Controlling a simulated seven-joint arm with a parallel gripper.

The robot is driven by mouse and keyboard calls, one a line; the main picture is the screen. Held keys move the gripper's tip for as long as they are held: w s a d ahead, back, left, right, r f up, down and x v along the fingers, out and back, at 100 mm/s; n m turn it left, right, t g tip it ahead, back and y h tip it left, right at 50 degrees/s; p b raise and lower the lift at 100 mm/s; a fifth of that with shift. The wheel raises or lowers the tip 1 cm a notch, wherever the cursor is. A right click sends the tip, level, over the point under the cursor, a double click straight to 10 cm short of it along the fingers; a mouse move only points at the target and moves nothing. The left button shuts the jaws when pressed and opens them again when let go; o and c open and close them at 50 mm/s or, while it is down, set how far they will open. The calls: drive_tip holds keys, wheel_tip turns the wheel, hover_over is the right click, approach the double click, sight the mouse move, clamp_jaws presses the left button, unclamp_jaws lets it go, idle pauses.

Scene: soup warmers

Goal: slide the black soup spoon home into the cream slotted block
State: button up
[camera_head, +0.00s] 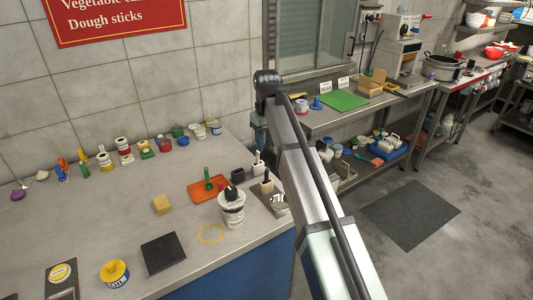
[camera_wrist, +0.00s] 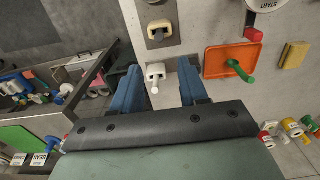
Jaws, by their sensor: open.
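A cream block (camera_head: 267,187) stands on a grey plate, with a slim black upright piece, likely the black soup spoon (camera_head: 266,175), at its top. It also shows in the wrist view (camera_wrist: 159,27). In the wrist view this whiter block (camera_wrist: 155,70) has a pale knob and lies between my fingers as seen from above. My gripper (camera_head: 259,146) is open, its blue fingers apart and empty, above the whiter block. How deep the spoon sits is too small to tell.
An orange tray (camera_head: 205,191) with a green ladle (camera_head: 208,178) lies left of the blocks. A small black box (camera_head: 238,176) is beside the whiter block. The counter's front left holds a black square (camera_head: 163,253).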

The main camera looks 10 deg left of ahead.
drive_tip(key=shift+r, duration=1.35)
drive_tip(key=w+d+f+m+t, duration=0.1)
drive_tip(key=w+d+f+m, duration=0.15)
drive_tip(key=d+f, duration=0.5)
drive_tip(key=w+d+f+m, duration=0.2)
drive_tip(key=d+f+m, duration=0.2)
drive_tip(key=d+f, duration=0.35)
drive_tip(key=s+d+f+m, duration=0.1)
drive_tip(key=s+d+f, duration=0.3)
drive_tip(key=f, duration=0.5)
drive_tip(key=s+d+f+m+g, duration=0.1)
drive_tip(key=s+d+f, duration=0.35)
drive_tip(key=f, duration=0.35)
drive_tip(key=s+d+f+m, duration=0.1)
drive_tip(key=s+d+f, duration=0.3)
drive_tip(key=f, duration=0.5)
drive_tip(key=s+d+f+g, duration=0.1)
drive_tip(key=s+d+f, duration=0.2)
drive_tip(key=s+f, duration=0.45)
drive_tip(key=s+d+f+g, duration=0.2)
drive_tip(key=s+f, duration=0.4)
drive_tip(key=s, duration=0.2)
drive_tip(key=s+f+g, duration=0.2)
drive_tip(key=s+f, duration=0.2)
drive_tip(key=s, duration=0.9)
drive_tip(key=s+d+f+g, duration=0.1)
drive_tip(key=s+f, duration=0.2)
drive_tip(key=s, duration=1)
drive_tip(key=shift+f+g, duration=0.4)
